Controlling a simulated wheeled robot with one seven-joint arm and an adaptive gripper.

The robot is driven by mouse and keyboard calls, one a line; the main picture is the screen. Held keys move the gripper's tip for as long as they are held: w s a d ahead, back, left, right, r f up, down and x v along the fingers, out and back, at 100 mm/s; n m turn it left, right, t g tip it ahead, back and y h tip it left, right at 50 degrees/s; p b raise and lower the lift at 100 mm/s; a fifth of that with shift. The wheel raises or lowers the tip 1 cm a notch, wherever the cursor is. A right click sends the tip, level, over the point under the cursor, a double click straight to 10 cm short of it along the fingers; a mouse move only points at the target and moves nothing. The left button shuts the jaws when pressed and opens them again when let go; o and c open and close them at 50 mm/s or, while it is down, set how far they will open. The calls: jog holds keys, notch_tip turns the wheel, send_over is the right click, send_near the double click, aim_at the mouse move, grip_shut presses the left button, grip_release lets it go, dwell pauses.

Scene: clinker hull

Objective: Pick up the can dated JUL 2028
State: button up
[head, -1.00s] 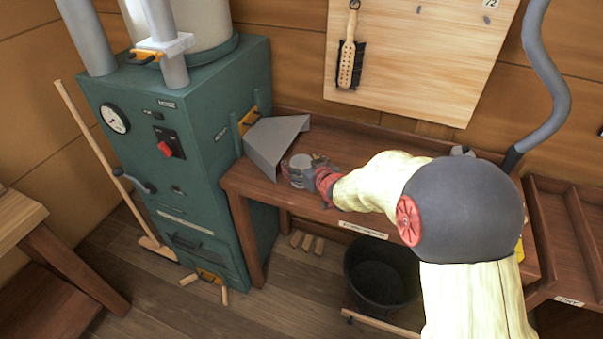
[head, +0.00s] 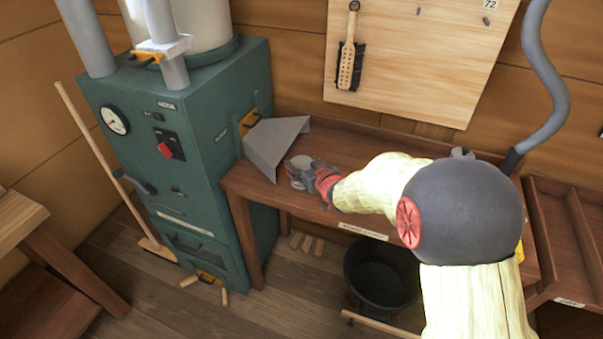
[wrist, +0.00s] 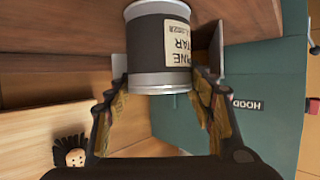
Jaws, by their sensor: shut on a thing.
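A can (wrist: 158,50) with a dark body, metal rims and a cream label stands between the fingers of my gripper (wrist: 158,98) in the wrist view. The label appears upside down and reads in part "PINE TAR"; a smaller line on it looks like a date, but I cannot read it clearly. In the head view the can (head: 298,163) shows its pale round top at the left part of the wooden bench, beside a grey metal hood. My gripper (head: 312,177) is shut on it. I cannot tell whether the can touches the bench.
The grey hood (head: 275,146) is close to the can on the left, against the green machine (head: 190,150). A brush (head: 350,65) hangs on the back board. A black bucket (head: 382,275) stands below the bench. The bench top (head: 355,150) behind my arm is clear.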

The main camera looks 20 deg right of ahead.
jog(key=shift+c, duration=1.2)
jog(key=shift+r, duration=0.1)
